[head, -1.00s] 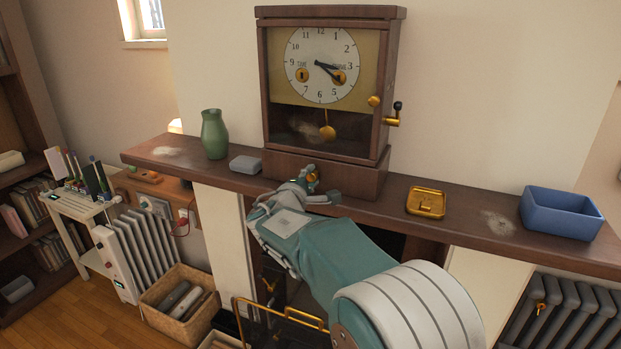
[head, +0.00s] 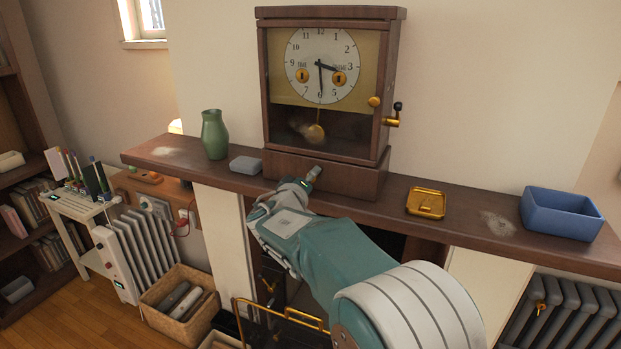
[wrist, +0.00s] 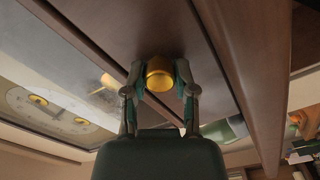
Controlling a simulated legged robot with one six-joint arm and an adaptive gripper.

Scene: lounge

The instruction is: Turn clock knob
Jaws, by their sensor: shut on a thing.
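The clock (head: 324,155) is a brown wooden case standing on the mantel shelf. Its dial (head: 322,64) shows one hand pointing down near 6 and the other just past 3. My gripper (head: 311,177) is at the front of the clock's base, where it hides the knob in the head view. In the wrist view, the golden knob (wrist: 160,75) sits on a brown wooden surface between the two fingertips. My gripper is shut on this knob. The dial also shows in the wrist view (wrist: 50,112), at the left.
A crank (head: 394,116) sticks out of the clock's right side. A golden dish (head: 426,203) and a blue tray (head: 561,213) are on the right.

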